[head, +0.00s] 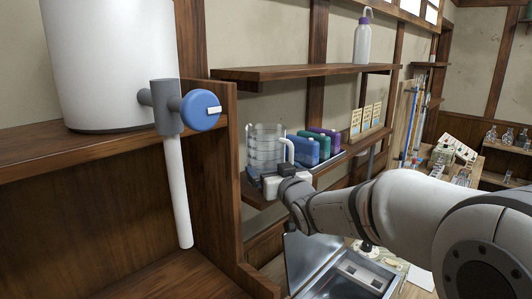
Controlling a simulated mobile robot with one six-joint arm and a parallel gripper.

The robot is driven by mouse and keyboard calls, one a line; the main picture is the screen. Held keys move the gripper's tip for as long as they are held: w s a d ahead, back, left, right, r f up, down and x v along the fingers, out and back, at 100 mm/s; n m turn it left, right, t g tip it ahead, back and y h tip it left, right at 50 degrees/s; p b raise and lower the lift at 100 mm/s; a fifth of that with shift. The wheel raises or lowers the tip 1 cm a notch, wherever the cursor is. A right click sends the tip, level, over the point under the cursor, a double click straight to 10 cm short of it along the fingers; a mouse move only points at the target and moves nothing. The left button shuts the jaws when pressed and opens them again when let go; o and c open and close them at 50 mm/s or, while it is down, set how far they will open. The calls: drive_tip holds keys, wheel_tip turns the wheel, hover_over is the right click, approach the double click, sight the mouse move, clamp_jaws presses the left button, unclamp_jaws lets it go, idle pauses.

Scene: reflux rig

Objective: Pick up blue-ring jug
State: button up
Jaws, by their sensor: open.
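A clear jug-like vessel (264,143) with pale horizontal bands stands on the lower wall shelf, left of several coloured bottles. I cannot make out a blue ring on it, so I cannot tell for sure whether it is the blue-ring jug. My gripper (268,184) is open, at the front of this shelf and just below and in front of the vessel. It hides part of the vessel's lower side. Its fingertips are small and partly hidden, and I cannot tell whether they touch anything. A white bent tube or handle (287,147) shows at the vessel's right.
A wooden upright (224,150) is close at left, beside a white tank (108,60) with a blue-knobbed tap (201,110). An upper shelf (300,73) overhangs. An open metal basin (345,280) is below.

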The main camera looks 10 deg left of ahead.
drive_tip(key=shift+x, duration=0.95)
drive_tip(key=c, duration=1.5)
drive_tip(key=shift+r, duration=0.1)
